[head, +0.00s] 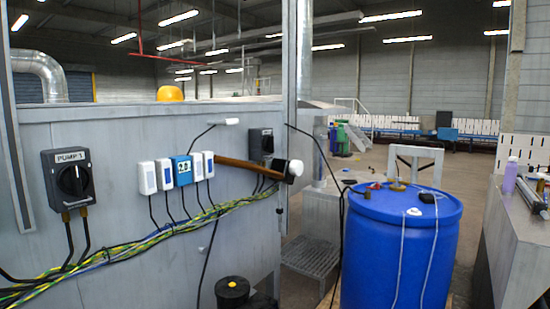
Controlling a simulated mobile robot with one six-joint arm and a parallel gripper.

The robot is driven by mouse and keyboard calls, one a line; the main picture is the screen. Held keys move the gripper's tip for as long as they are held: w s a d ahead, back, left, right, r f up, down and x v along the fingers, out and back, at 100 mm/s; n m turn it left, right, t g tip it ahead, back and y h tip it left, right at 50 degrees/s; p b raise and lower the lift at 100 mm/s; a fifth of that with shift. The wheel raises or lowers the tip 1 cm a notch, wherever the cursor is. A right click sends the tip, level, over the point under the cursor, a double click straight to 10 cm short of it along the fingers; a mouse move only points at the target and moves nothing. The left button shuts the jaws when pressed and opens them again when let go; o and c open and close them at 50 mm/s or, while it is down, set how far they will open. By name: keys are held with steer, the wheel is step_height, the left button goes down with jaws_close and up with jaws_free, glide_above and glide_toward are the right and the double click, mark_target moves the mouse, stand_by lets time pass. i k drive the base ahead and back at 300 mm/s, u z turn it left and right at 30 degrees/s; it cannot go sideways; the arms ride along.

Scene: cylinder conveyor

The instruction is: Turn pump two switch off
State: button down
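A dark switch box labelled PUMP 1 (68,178) with a round black knob is on the grey metal panel at the left. A second dark switch box (259,141) is at the panel's right end, seen at a steep angle. Its label cannot be read, and its knob position cannot be told. A brown-handled mallet (245,163) with a black and white head appears in front of its lower part and hides some of it. My gripper is not in view.
Several small white and blue modules (183,171) sit between the switches, above a bundle of yellow-green cables (150,240). A blue barrel (398,250) stands right of the panel. A metal step (310,256) lies between them. A grey workbench (520,225) is at far right.

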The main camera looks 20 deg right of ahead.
mark_target(269, 143)
steer(key=u, duration=1.8)
steer(key=k, duration=0.1)
steer(key=z, duration=3.05)
steer(key=i, duration=0.9)
steer(key=u, duration=0.9)
